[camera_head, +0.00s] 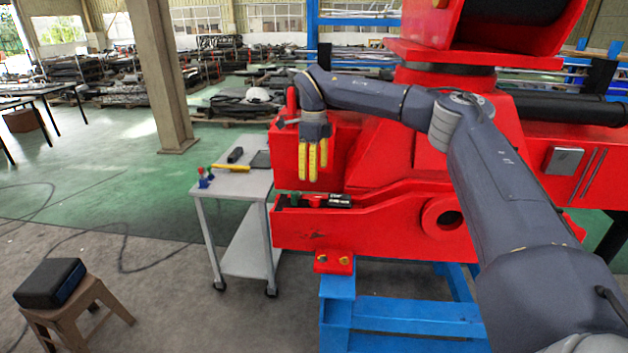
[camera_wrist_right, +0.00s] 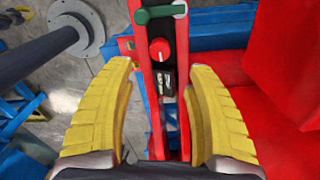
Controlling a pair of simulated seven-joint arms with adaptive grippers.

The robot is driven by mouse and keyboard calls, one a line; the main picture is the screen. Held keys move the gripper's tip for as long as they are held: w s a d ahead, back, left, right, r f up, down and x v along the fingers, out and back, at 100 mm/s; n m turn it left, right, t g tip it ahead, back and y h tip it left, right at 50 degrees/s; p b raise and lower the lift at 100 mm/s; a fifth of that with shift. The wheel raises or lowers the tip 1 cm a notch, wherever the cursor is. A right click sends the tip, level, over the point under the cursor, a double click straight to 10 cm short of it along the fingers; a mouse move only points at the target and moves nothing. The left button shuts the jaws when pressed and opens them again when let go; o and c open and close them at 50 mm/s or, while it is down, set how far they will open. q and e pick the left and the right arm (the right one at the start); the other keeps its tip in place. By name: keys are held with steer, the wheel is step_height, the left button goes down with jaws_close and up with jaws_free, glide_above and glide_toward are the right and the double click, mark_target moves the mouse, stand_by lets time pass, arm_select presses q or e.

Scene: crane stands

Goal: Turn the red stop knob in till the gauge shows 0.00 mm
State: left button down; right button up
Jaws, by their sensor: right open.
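The red stop knob (camera_head: 316,201) sits in the channel of the red crane beam, beside a small black gauge (camera_head: 341,201) with a pale face. In the right wrist view the round red knob (camera_wrist_right: 159,50) has a white mark, and the gauge (camera_wrist_right: 166,84) lies just below it; its reading is too small to make out. My right gripper (camera_head: 313,172) points down above the channel, with yellow fingers. In the wrist view its fingers are open and empty, spread either side of the channel, apart from the knob. My left gripper is out of view.
A green handle (camera_wrist_right: 158,13) crosses the channel beyond the knob. A grey cart (camera_head: 240,182) with small tools stands left of the red crane (camera_head: 380,238). A blue stand (camera_head: 400,318) carries the beam. A stool (camera_head: 75,312) with a black case is at lower left.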

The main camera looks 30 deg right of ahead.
steer(key=shift+r, duration=0.6)
